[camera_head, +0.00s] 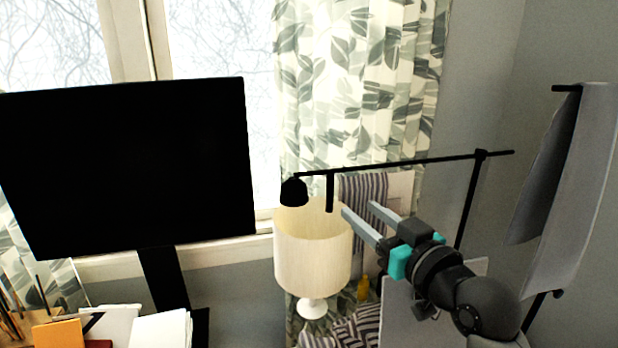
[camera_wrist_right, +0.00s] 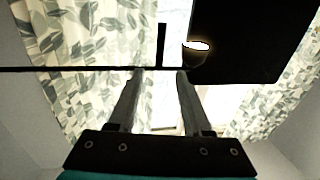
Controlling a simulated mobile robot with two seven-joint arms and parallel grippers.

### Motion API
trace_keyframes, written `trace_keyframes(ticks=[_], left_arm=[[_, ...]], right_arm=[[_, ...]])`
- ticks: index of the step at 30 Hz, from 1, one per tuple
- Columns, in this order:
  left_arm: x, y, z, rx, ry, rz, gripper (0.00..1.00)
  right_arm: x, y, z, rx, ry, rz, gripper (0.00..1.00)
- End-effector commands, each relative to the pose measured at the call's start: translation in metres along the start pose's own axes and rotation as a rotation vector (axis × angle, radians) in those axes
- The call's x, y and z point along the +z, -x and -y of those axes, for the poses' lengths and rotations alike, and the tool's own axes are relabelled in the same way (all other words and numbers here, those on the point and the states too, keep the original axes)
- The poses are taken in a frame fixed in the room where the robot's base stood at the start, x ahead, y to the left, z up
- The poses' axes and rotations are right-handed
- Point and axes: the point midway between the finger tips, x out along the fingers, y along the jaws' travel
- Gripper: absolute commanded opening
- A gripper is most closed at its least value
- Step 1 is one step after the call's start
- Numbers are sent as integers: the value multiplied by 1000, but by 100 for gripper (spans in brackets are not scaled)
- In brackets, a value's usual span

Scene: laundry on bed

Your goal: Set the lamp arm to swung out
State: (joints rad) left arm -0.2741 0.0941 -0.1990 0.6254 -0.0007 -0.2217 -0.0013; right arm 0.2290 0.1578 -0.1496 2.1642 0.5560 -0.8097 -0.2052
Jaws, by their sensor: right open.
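The black lamp arm (camera_head: 410,162) runs roughly level from a dark post (camera_head: 468,200) at the right to a small black lamp head (camera_head: 293,191) at its left end. A short black handle (camera_head: 330,193) hangs from the arm near the head. My right gripper (camera_head: 358,209) is open and empty, just right of the handle and below the arm. In the right wrist view, the handle (camera_wrist_right: 161,45) stands beyond the gap between the fingertips (camera_wrist_right: 160,74), and the lamp head (camera_wrist_right: 197,58) is right of it. Contact cannot be told. My left gripper is out of view.
A large black screen (camera_head: 125,165) stands left of the lamp head. A cream table lamp (camera_head: 312,262) stands below the head. A leafy curtain (camera_head: 355,80) hangs behind the arm. Grey cloth (camera_head: 572,190) hangs on a rack at the right.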

Motion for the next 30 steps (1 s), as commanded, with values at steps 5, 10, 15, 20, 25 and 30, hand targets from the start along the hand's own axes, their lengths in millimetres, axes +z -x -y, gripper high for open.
trace_keyframes(ticks=[5, 10, 15, 20, 25, 30], left_arm=[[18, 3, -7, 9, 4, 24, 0], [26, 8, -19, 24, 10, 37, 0], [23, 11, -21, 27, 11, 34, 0], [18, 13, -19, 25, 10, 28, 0], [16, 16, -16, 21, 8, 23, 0], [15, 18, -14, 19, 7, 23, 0]], right_arm=[[-3, -10, -1, -1, -2, -9, 50], [-4, -32, 0, -1, -3, -9, 50], [-4, -58, 0, -1, -1, -7, 50], [-4, -80, 0, -1, -2, -7, 50], [-4, -103, 0, -1, -2, -6, 50], [-4, -124, 0, -1, -2, -6, 50]])
